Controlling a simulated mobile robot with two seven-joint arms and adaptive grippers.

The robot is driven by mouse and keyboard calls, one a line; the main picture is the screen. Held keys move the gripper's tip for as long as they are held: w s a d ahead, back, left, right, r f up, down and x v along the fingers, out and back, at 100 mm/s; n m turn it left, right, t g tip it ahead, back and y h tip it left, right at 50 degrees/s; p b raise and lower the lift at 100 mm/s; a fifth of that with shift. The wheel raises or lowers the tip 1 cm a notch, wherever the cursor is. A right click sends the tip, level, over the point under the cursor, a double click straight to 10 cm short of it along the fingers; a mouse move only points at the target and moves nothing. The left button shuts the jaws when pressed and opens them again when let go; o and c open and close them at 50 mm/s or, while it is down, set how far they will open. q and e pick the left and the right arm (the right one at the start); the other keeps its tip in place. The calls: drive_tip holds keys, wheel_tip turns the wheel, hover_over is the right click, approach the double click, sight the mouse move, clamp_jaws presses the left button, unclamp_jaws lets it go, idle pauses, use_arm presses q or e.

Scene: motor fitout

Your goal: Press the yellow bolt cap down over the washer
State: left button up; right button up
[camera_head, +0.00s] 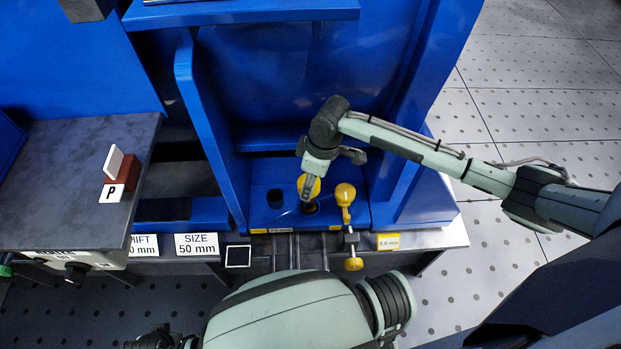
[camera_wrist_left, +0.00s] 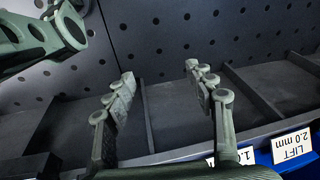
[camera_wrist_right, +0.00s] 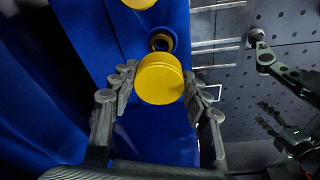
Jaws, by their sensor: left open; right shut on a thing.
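My right gripper (camera_head: 311,190) is shut on a round yellow bolt cap (camera_wrist_right: 160,80), which sits between its fingertips. The cap also shows in the head view (camera_head: 314,184). Just past the cap in the right wrist view is a dark round fitting (camera_wrist_right: 161,42) with a ring, on the blue fixture; it looks like the washer, and in the head view it shows partly below the fingers (camera_head: 309,208). The cap appears apart from it, but the exact height gap cannot be told. My left gripper (camera_wrist_left: 160,75) is open and empty over dark divided bins.
A second yellow cap (camera_head: 345,194) stands right of the held one, with a yellow knob (camera_head: 353,264) below. A dark hole (camera_head: 275,198) lies left. Blue upright walls (camera_head: 205,130) flank the fixture. A grey table (camera_head: 65,190) holds a red-brown block (camera_head: 127,172).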

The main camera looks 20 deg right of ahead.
sight(311, 202)
use_arm(q)
drive_tip(key=w+r+b, duration=0.2)
drive_tip(key=w+r, duration=0.1)
drive_tip(key=r, duration=0.4)
drive_tip(key=shift+w+d+r+t, duration=0.2)
drive_tip(key=shift+w+d+t, duration=0.2)
drive_tip(key=shift+d, duration=0.05)
use_arm(e)
wheel_tip(311, 202, down, 6)
drive_tip(key=shift+r, duration=0.1)
use_arm(q)
drive_tip(key=shift+r, duration=0.2)
drive_tip(key=shift+r+p, duration=0.3)
drive_tip(key=shift+r, duration=0.15)
idle(0.6)
drive_tip(key=shift+r+p, duration=0.3)
drive_tip(key=shift+p, duration=0.15)
drive_tip(key=shift+r+p, duration=0.35)
drive_tip(key=shift+f+b, duration=0.9)
use_arm(e)
drive_tip(key=shift+f, duration=1.95)
